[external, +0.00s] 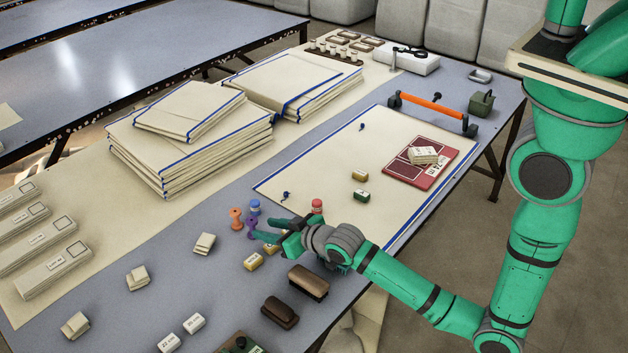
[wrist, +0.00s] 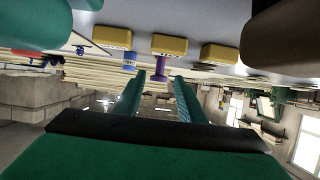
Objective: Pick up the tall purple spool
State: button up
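The tall purple spool (external: 250,224) stands on the table beside an orange spool (external: 236,216) and a blue spool (external: 255,206). My gripper (external: 257,229) is low over the table, its fingers pointing left toward the purple spool. In the wrist view the scene is upside down. There the purple spool (wrist: 162,70) lines up between the two spread fingertips (wrist: 159,76), with clear gaps on both sides. The gripper is open and holds nothing. I cannot tell whether the spool is just past the tips or slightly between them. The blue spool (wrist: 130,62) shows outside one finger.
Yellow blocks (external: 252,261) lie just below the gripper; they show in the wrist view (wrist: 117,38) too. A red spool (external: 317,206) stands behind the gripper. Two dark brushes (external: 308,282) lie near the front edge. Cloth stacks (external: 185,150) are farther back.

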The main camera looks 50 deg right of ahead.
aim_at(252, 226)
jog(key=shift+x, duration=3.65)
jog(key=shift+f, duration=0.15)
jog(key=c, duration=0.8)
